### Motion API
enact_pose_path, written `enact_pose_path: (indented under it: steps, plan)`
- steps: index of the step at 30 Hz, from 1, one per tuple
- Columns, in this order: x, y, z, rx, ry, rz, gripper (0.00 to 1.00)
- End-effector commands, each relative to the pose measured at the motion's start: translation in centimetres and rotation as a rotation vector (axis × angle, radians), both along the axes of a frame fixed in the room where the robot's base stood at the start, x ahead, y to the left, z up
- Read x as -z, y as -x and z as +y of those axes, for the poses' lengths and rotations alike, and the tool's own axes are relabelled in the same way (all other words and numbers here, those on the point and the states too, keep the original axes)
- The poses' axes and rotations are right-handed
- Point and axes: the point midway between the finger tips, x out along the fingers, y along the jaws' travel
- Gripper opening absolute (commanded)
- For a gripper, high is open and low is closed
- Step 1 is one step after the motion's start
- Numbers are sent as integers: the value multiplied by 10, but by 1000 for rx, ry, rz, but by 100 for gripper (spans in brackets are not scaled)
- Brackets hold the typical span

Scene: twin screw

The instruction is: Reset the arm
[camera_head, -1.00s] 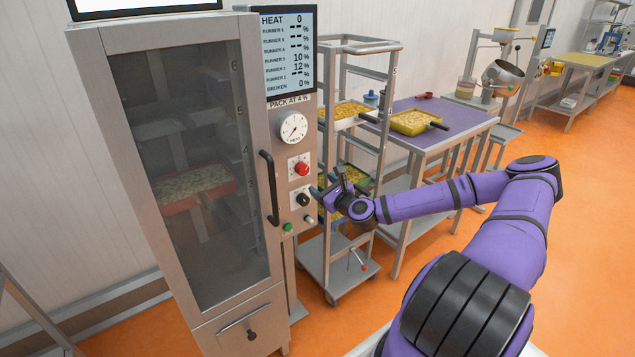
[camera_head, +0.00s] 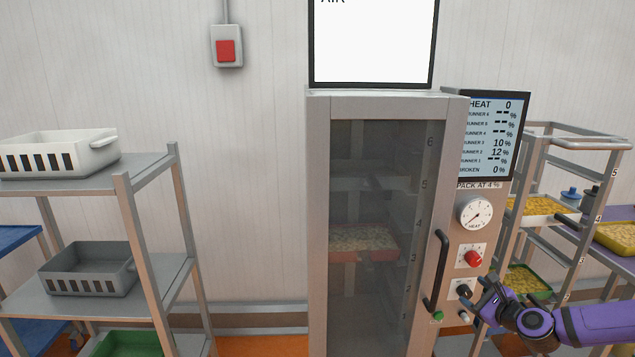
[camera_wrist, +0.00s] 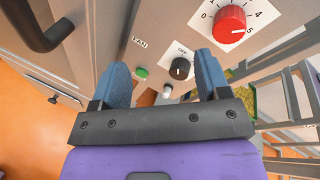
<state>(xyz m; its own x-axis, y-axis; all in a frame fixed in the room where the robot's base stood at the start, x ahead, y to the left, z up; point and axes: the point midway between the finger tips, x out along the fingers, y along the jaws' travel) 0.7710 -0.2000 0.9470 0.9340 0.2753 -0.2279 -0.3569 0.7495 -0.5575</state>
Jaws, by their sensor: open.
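My gripper (camera_head: 482,297) is at the right side of the head view, in front of the lower control panel of a tall metal cabinet (camera_head: 318,220). In the wrist view its two blue fingers (camera_wrist: 160,85) are spread apart with nothing between them. Beyond the fingers are a black knob (camera_wrist: 180,68) marked OFF, a green button (camera_wrist: 142,72) by the label FAN, and a small pale button (camera_wrist: 167,91). I cannot tell whether a fingertip touches the panel. My purple arm reaches in from the right edge of the head view.
The cabinet's glass door is shut, with a black handle (camera_head: 435,272) just left of my gripper. A red knob (camera_head: 473,258) sits above. A rack with trays (camera_head: 540,205) stands at right. A shelf with bins (camera_head: 62,153) stands at left.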

Motion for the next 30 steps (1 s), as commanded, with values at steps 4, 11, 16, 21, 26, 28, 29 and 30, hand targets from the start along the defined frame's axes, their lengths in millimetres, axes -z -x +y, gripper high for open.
enact_pose_path:
  steps: [4, 11, 16, 21, 26, 28, 29, 30]
  plan:
    - [4, 8, 22, -162, 213, 82, 69]
    - [2, 26, 41, -389, 520, 187, 69]
    - [-9, 40, 46, -541, 736, 252, 69]
    - [-29, 53, 48, -678, 938, 308, 69]
    - [-56, 65, 48, -791, 1117, 353, 69]
    - [-70, 71, 49, -835, 1189, 370, 69]
    - [-76, 73, 49, -855, 1219, 377, 69]
    - [-85, 76, 49, -879, 1259, 386, 69]
